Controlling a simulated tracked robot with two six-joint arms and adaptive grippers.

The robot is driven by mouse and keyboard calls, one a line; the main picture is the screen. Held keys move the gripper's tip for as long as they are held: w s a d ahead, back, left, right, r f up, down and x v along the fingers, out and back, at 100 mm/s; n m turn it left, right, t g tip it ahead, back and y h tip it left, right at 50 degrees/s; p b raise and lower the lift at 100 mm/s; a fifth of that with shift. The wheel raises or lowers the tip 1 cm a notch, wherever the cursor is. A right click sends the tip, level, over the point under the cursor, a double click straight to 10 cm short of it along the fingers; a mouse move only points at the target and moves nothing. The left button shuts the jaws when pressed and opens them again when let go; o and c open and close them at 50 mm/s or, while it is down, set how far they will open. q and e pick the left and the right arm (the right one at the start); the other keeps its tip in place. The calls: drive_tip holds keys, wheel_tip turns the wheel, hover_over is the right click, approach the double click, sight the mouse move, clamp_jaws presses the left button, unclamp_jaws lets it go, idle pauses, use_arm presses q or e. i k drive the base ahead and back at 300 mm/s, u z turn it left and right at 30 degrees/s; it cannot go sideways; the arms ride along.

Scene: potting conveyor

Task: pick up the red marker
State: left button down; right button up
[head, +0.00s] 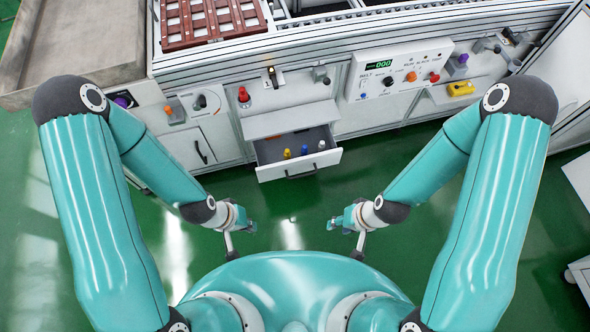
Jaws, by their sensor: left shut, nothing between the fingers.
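A control panel (400,73) with a display, knobs and a red button is on the right. A yellow block (461,89) sits beyond it. A brown tray (212,20) rests on the conveyor at the top. The green floor between my arms and the cabinets is clear.

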sight(243, 96)
drive_tip(key=z, duration=0.35)
drive_tip(key=i, duration=0.15)
drive_tip(key=u, duration=1.9)
drive_tip(key=i, duration=0.9)
drive_tip(key=z, duration=0.6)
